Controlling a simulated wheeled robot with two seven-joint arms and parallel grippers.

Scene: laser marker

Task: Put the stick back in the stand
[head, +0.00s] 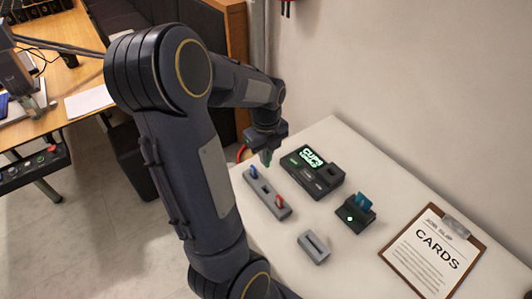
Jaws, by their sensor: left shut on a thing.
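The stand (264,190) is a grey bar on the white table. A blue stick (253,171) stands upright at its far end and a red stick (279,201) at its near end. The slot between them looks empty. My left gripper (267,152) is just above and behind the far half of the stand, shut on a small dark green stick (266,158) that points down. The stick's tip appears apart from the stand, but the exact gap is hard to tell. My left arm fills the middle of the head view. My right gripper is not in view.
A black device (325,183) with a lit green display stands right of the stand. Nearer are a black card reader (350,219) with a blue card and a grey slotted block (313,248). A clipboard (432,255) lies at right. A wall borders the table's back.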

